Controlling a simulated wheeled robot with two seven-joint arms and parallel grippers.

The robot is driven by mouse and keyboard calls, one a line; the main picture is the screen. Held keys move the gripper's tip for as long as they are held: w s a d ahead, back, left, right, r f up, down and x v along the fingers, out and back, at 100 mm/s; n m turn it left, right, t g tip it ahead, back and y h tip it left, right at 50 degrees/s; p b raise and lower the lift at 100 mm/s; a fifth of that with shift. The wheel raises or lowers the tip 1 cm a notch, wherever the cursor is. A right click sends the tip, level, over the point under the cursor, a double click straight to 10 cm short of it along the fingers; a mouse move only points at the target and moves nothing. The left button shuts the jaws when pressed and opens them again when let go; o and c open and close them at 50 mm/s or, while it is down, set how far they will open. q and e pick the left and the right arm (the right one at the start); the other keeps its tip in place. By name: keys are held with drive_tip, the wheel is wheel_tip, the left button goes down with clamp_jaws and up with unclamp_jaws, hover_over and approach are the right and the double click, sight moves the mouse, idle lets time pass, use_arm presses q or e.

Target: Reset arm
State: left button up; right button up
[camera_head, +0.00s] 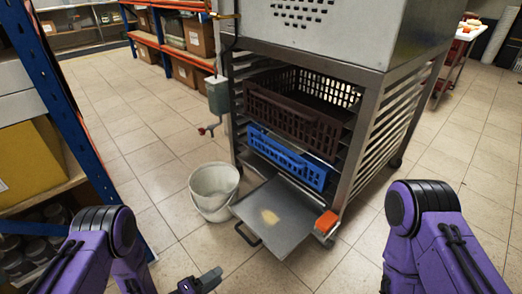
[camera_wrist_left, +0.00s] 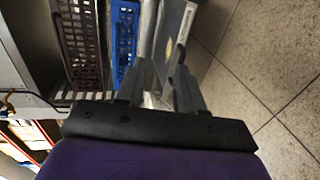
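My left gripper (camera_head: 199,283) shows at the bottom edge of the head view, in front of the cart's pulled-out tray and apart from it. In the left wrist view its two dark fingers (camera_wrist_left: 158,75) stand apart with nothing seen held between them. The purple left arm comes in at the lower left of the head view. My purple right arm is at the lower right, bent downward; its gripper is outside the picture.
A metal rack cart (camera_head: 372,125) holds a brown crate (camera_head: 290,122) and a blue crate (camera_head: 287,158). Its lower tray (camera_head: 285,239) sticks out toward me. A white bucket (camera_head: 213,190) stands left of it. A blue-framed shelf (camera_head: 62,92) is close on the left. Tiled floor lies open at right.

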use_arm(q)
drive_tip(key=s+a+f+m+g+y+b, duration=0.1)
drive_tip(key=s+a+f+g+y+b, duration=0.3)
drive_tip(key=s, duration=0.3)
drive_tip(key=s+a+f+g+y+b, duration=0.1)
drive_tip(key=s+a+f+y+b, duration=0.25)
drive_tip(key=s+a+y, duration=0.35)
drive_tip(key=s+a+f+m+g+y+b, duration=0.1)
drive_tip(key=s+a+f+g+y+b, duration=0.3)
drive_tip(key=s, duration=0.4)
wheel_tip(320, 180, up, 37)
drive_tip(key=t+p, duration=0.1)
drive_tip(key=p, duration=3.7)
drive_tip(key=shift+w+a+t+p, duration=0.15)
drive_tip(key=shift+a+t+p, duration=0.15)
drive_tip(key=shift+a, duration=0.05)
